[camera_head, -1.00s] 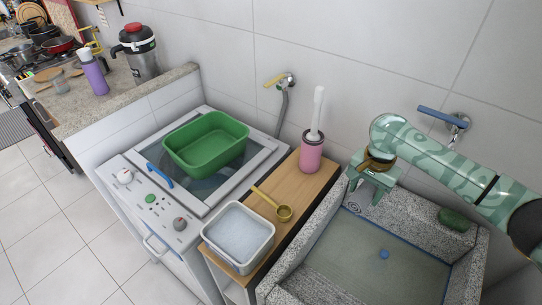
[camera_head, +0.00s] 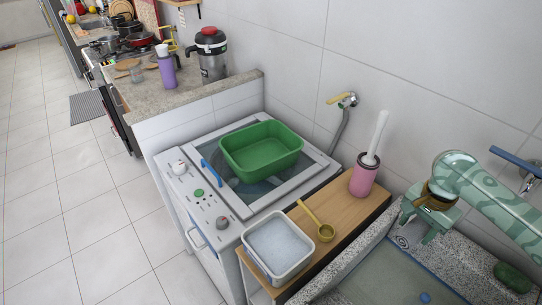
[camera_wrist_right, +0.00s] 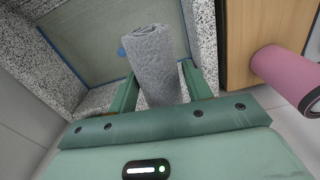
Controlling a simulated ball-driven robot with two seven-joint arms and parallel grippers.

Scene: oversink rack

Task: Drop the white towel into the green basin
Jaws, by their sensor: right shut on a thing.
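The green basin (camera_head: 262,150) stands upright and looks empty on top of the washing machine lid. My right gripper (camera_head: 418,224) is over the back left corner of the stone sink, to the right of the basin and well apart from it. In the right wrist view, the gripper (camera_wrist_right: 160,88) is shut on a rolled, textured, whitish-grey towel (camera_wrist_right: 155,60), which sticks out between the fingers over the sink. My left gripper is not in view.
Between sink (camera_head: 395,270) and washing machine (camera_head: 205,215), a wooden shelf (camera_head: 345,205) holds a pink brush holder (camera_head: 364,178), a gold scoop (camera_head: 324,231) and a white tub (camera_head: 279,272). A tap (camera_head: 343,100) juts from the wall behind. Open floor lies at left.

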